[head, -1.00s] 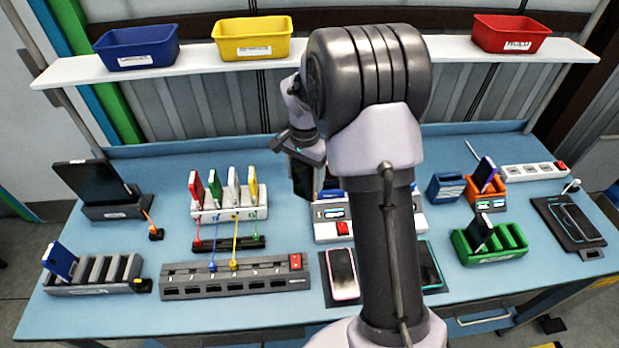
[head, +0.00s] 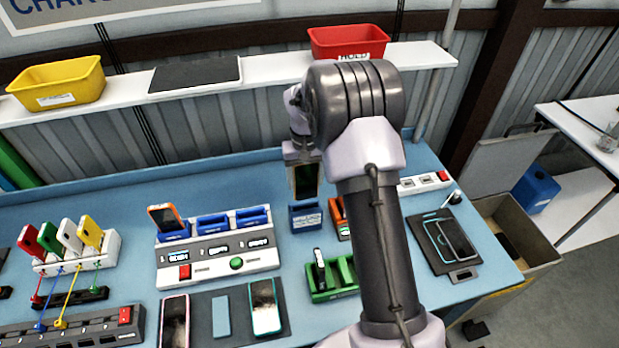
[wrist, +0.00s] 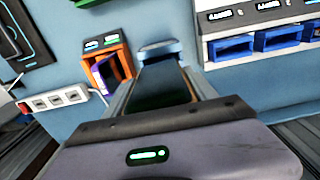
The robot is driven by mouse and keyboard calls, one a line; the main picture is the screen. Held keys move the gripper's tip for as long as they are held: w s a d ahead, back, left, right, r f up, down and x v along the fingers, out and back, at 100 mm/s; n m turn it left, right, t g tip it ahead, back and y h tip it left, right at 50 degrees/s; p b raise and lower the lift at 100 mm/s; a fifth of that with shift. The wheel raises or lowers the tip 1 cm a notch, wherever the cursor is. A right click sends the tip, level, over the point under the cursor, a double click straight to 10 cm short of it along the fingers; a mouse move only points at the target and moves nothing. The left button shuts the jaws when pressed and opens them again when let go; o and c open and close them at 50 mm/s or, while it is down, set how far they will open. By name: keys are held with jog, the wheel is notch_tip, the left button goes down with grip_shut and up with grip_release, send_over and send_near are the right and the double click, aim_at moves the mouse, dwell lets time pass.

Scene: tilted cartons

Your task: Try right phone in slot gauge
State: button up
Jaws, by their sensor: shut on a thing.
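A dark, flat phone (head: 305,181) hangs upright below my gripper in the head view. My gripper (head: 304,163) is shut on it. In the wrist view the phone (wrist: 163,86) lies between the two fingers, its lower end pointing toward the small blue slot gauge (wrist: 160,47). The gauge also shows in the head view (head: 305,217), just under the phone. The phone appears to be above it and not seated; the exact gap cannot be told. The gauge's opening is mostly hidden by the phone in the wrist view.
An orange holder (wrist: 108,68) with a purple phone stands close beside the gauge. A white station (head: 215,254) with blue slots holds an orange phone (head: 168,219). A green rack (head: 331,281) stands in front. A power strip (head: 424,184) lies behind my arm.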

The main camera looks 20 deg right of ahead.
aim_at(305, 193)
jog(key=shift+d, duration=0.1)
jog(key=shift+a+f+b, duration=0.4)
jog(key=shift+f+b, duration=0.2)
jog(key=shift+f, duration=0.2)
jog(key=shift+d+f+b, duration=0.1)
jog(key=shift+f+b, duration=1)
jog(key=shift+f, duration=0.45)
jog(key=shift+f+b, duration=0.55)
jog(key=shift+f, duration=0.3)
dwell(4.7)
